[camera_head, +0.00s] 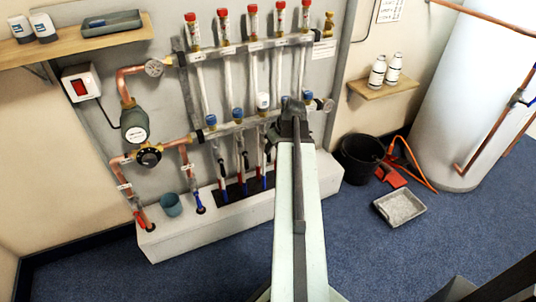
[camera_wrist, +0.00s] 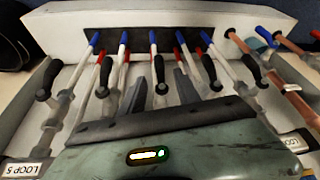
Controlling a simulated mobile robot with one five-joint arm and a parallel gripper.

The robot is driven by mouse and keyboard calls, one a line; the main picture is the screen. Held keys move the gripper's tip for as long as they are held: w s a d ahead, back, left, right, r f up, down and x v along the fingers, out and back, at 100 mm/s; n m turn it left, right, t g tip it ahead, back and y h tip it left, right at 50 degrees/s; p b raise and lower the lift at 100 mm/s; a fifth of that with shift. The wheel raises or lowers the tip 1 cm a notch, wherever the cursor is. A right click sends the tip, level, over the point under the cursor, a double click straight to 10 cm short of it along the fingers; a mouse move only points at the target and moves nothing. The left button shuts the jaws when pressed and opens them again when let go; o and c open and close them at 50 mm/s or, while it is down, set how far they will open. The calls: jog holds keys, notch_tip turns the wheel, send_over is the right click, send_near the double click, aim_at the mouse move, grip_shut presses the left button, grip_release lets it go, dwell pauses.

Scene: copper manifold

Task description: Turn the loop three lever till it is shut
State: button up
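In the wrist view a row of black levers hangs on the manifold's loop pipes. The end labels read LOOP 5 (camera_wrist: 22,169) at left and one partly legible as LOOP at right. The middle lever, loop three (camera_wrist: 159,70), shows between the two grey fingers of my gripper (camera_wrist: 160,92). The fingers are apart, one on each side of it; contact cannot be made out. The lever lies roughly along its pipe, like its neighbours. In the head view my gripper (camera_head: 293,112) is at the lower manifold bar, and my arm hides part of the lever row.
Neighbouring levers stand close on both sides, loop four (camera_wrist: 104,72) and loop two (camera_wrist: 209,70). A white plinth (camera_head: 210,232) runs below the pipes. A black bucket (camera_head: 359,163) and a grey tray (camera_head: 399,207) are on the blue floor at right. Open carpet lies in front.

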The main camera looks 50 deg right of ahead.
aim_at(269, 156)
jog(key=b+x, duration=0.6)
jog(key=x, duration=0.1)
jog(key=shift+d+f+b, duration=0.1)
jog(key=shift+f+b, duration=0.3)
jog(key=shift+f, duration=0.05)
jog(key=shift+r, duration=0.1)
grip_shut()
dwell(0.8)
